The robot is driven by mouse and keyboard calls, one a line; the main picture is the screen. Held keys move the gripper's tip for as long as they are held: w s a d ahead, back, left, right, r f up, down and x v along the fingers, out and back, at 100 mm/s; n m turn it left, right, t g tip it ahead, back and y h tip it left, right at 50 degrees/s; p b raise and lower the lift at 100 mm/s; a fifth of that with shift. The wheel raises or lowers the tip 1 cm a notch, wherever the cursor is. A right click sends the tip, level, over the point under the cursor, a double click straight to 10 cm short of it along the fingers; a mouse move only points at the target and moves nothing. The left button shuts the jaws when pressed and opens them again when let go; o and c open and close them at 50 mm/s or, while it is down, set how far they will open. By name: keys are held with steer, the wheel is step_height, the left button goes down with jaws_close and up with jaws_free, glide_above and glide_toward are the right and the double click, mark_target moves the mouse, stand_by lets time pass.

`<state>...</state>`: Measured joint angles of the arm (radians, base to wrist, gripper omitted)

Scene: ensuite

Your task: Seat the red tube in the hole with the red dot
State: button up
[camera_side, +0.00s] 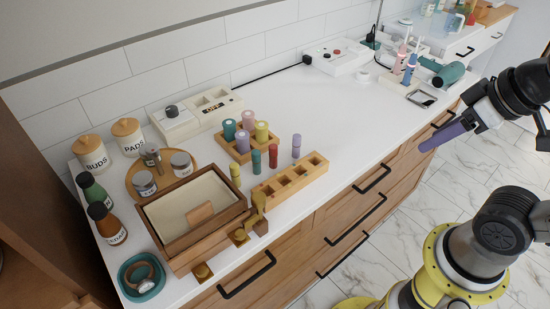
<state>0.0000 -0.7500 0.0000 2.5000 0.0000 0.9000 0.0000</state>
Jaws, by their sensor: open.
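The red tube (273,156) stands upright on the white counter, between a teal tube (256,162) and a lilac tube (296,147). Just in front of this row is a long wooden block (291,188) with several square, seemingly empty holes. A red dot cannot be made out at this size, so I cannot tell which hole bears it. My gripper (432,145) hangs at the right, past the counter's front edge and well away from the tube. Its long purple end points down and left. It is open, and nothing is seen held in it.
A square wooden block (240,155) with several tubes stands behind the row, and a yellow tube (235,175) stands at the row's left end. A wooden box (177,247) is at left. The counter (345,115) right of the blocks is clear.

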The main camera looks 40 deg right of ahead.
stand_by(0.3)
steer(key=shift+o, duration=1)
